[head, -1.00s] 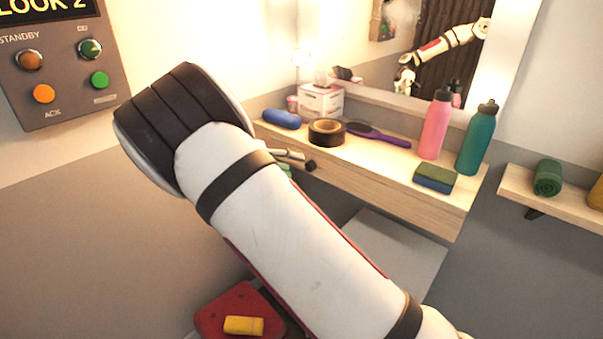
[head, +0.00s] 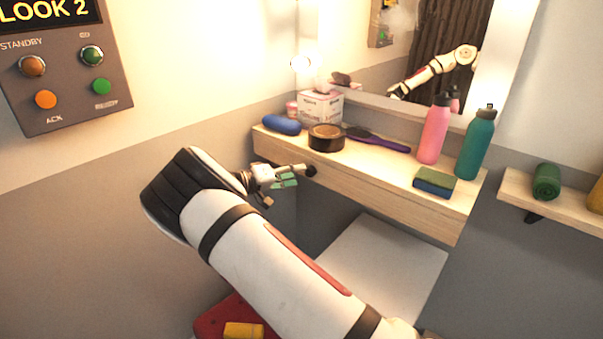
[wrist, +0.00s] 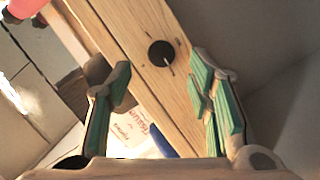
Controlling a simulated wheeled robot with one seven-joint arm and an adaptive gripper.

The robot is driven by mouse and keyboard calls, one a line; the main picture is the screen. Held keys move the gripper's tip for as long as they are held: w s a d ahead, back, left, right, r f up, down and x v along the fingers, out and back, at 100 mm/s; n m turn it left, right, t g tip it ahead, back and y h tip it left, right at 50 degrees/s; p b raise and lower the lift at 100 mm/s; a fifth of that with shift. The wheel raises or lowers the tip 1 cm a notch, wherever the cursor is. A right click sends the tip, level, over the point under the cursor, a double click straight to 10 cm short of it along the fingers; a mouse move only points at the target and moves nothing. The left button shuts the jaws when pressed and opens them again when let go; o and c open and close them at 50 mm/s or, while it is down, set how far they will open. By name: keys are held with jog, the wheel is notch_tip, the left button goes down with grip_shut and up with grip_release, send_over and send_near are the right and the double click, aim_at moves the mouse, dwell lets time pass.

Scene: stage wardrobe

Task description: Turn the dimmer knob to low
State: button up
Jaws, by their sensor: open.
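The dimmer knob (head: 311,170) is a small black round knob on the front edge of the wooden shelf under the mirror. In the wrist view the knob (wrist: 161,53) shows a light pointer line and faint tick marks around it on the wood. My gripper (head: 292,177) is in front of the shelf edge, close to the knob. In the wrist view my gripper (wrist: 161,82) is open, its green-padded fingers spread to either side with the knob between and beyond the tips. The fingers hold nothing. I cannot tell whether any fingertip touches the shelf front.
The wooden shelf (head: 378,185) carries a blue case (head: 282,124), black tape roll (head: 326,138), purple brush (head: 380,139), tissue box (head: 321,106), sponge (head: 434,183), and pink (head: 434,132) and teal (head: 476,143) bottles. A control panel (head: 66,62) hangs at left.

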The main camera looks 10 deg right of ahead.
aim_at(308, 172)
jog(key=shift+x, duration=2.1)
grip_shut()
